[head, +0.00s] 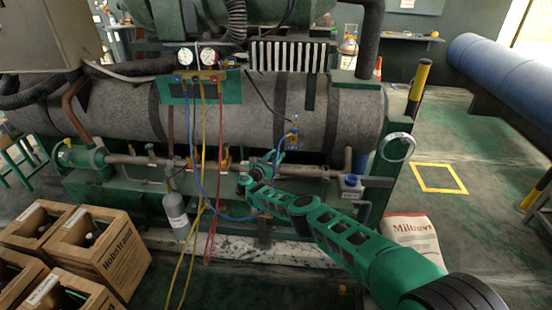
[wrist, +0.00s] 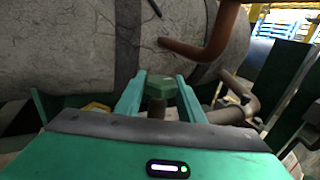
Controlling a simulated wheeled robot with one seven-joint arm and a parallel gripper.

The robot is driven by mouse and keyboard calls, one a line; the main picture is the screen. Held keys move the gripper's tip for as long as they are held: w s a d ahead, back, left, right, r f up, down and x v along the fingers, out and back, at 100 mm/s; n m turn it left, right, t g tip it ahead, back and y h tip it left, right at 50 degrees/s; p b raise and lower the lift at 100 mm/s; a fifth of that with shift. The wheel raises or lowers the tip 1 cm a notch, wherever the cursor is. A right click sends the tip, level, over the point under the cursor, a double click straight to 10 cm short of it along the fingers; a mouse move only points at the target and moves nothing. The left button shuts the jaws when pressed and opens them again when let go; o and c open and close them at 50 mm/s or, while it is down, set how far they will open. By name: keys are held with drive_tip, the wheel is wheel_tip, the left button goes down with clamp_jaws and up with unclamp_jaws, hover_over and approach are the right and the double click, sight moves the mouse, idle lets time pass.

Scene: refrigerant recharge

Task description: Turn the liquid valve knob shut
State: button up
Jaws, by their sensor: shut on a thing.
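In the wrist view, a dark green faceted knob (wrist: 161,86) sits on a short stem below the grey cylindrical vessel. My gripper (wrist: 160,92) has its two pale teal fingers on either side of the knob, shut on it. The stem shows between the fingers, and its lower part is hidden by the gripper body. In the head view, my arm reaches from the lower right to the pipework below the vessel. The fingertips and the held knob cannot be made out there.
The grey vessel (head: 250,110) spans the back, with a gauge manifold (head: 199,85) and hanging blue, yellow and red hoses. A copper pipe (wrist: 210,48) bends close beyond my gripper.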

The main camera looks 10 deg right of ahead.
drive_tip(key=shift+a+y, duration=0.3)
drive_tip(key=shift+a, duration=0.35)
drive_tip(key=o, duration=1)
drive_tip(key=shift+w+f, duration=0.1)
drive_tip(key=shift+f, duration=0.05)
drive_tip(key=shift+d, duration=0.3)
drive_tip(key=v, duration=1)
drive_tip(key=shift+s+a+f, duration=0.25)
drive_tip(key=shift+a, duration=0.1)
